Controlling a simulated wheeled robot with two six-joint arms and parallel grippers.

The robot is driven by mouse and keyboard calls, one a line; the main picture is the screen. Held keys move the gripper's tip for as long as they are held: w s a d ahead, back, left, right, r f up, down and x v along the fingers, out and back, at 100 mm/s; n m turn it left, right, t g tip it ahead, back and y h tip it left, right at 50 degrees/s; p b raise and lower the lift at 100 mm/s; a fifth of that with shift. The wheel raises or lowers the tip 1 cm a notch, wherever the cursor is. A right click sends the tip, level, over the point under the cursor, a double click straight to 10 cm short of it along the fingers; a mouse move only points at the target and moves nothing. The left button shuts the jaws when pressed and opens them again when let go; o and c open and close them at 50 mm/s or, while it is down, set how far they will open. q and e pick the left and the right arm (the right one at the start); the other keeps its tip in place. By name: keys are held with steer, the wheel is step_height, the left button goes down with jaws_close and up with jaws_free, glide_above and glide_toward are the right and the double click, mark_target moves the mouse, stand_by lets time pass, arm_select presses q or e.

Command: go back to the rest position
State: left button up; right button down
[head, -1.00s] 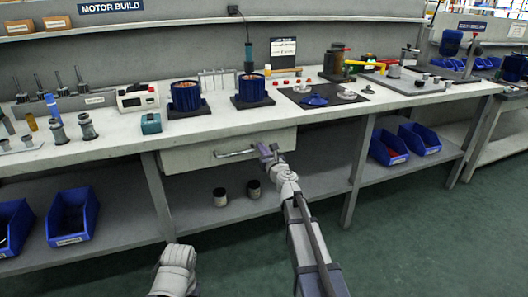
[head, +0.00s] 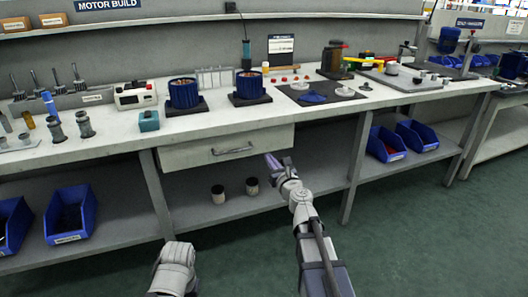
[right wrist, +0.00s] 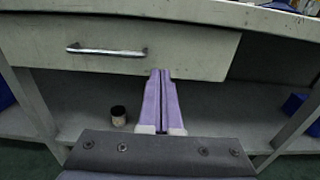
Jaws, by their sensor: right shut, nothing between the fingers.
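My right gripper (head: 272,160) is in front of the bench, just below and to the right of the drawer handle (head: 233,150). Its purple fingers are together and empty; they also show in the right wrist view (right wrist: 160,95). The drawer (head: 205,148) hangs under the bench top, and its handle (right wrist: 107,51) is apart from the fingers, up and left in the right wrist view. Part of my left arm shows at the bottom of the head view, but its gripper is not seen.
The bench top (head: 330,113) carries blue motor housings (head: 183,93), a dark mat (head: 322,93) and other parts. The green floor (head: 430,240) in front is clear.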

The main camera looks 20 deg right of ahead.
steer(key=s, duration=0.3)
steer(key=shift+s, duration=0.25)
steer(key=s+a+f+n+g+y, duration=0.2)
steer(key=s+a+f+n+g, duration=0.1)
steer(key=a+n, duration=0.45)
steer(key=s+a+f+n+g+y+p, duration=0.1)
steer(key=s+a+f+n+g+y, duration=0.2)
steer(key=a+n, duration=0.5)
steer(key=s+a+f+n+g+y, duration=0.2)
steer(key=a+f+n+g, duration=0.15)
steer(key=a+n, duration=0.4)
steer(key=s+a+f+n+g+h, duration=0.35)
steer(key=s+f+n+g, duration=0.25)
steer(key=s+f+n, duration=0.4)
steer(key=s+d+n+g+h+p, duration=0.1)
steer(key=s+d+n+g+h, duration=0.25)
steer(key=s+n+h, duration=0.45)
step_height(320, 180, up, 38)
steer(key=m+y+p, duration=0.1)
steer(key=y+p, duration=0.1)
steer(key=p, duration=3.6)
steer(key=shift+s+d+f+m+t+y, duration=0.25)
steer(key=shift+s+m+t+y, duration=0.05)
steer(key=shift+t+y, duration=0.1)
